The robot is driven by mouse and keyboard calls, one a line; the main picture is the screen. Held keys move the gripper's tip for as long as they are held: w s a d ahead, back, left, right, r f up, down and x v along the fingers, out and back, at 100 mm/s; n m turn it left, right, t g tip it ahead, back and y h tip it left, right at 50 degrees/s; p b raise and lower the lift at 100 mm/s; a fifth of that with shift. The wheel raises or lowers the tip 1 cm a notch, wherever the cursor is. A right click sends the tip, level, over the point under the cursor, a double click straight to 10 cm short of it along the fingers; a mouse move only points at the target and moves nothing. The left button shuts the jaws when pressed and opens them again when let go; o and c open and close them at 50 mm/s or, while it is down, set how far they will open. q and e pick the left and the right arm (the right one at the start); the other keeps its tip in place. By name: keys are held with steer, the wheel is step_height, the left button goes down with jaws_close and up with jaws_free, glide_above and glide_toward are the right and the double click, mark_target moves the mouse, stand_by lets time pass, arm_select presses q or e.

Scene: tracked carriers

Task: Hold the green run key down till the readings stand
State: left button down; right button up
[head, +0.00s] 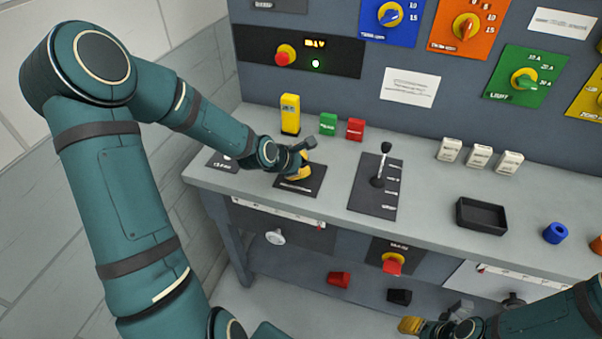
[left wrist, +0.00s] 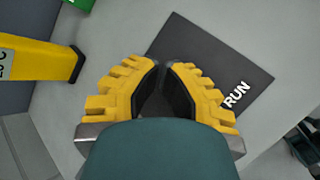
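A dark plate marked RUN (left wrist: 230,62) lies on the bench; in the head view the same plate (head: 313,187) is under my left gripper (head: 297,178). The gripper points down at it, and its yellow fingers (left wrist: 162,68) are together at the tips. No green run key shows on the plate; the fingers cover part of it. I cannot tell if they touch anything. The black readout panel (head: 338,66) has small yellow characters, too small to read surely, and a pale lit lamp (head: 315,63). My right gripper (head: 424,327) is low at the bottom edge, partly seen.
A yellow block (head: 290,114), green block (head: 328,124) and red block (head: 355,129) stand behind the plate. A lever (head: 382,165) rises to its right. A black tray (head: 481,216) and blue ring (head: 555,233) lie further right. Rotary switches line the back panel.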

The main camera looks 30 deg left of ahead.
arm_select(q)
steer(key=shift+r, duration=0.1)
steer(key=shift+r+p, duration=0.8)
steer(key=shift+p, duration=0.2)
steer(key=shift+r, duration=0.1)
step_height(320, 180, up, 5)
steer(key=p, duration=0.5)
stand_by(1.9)
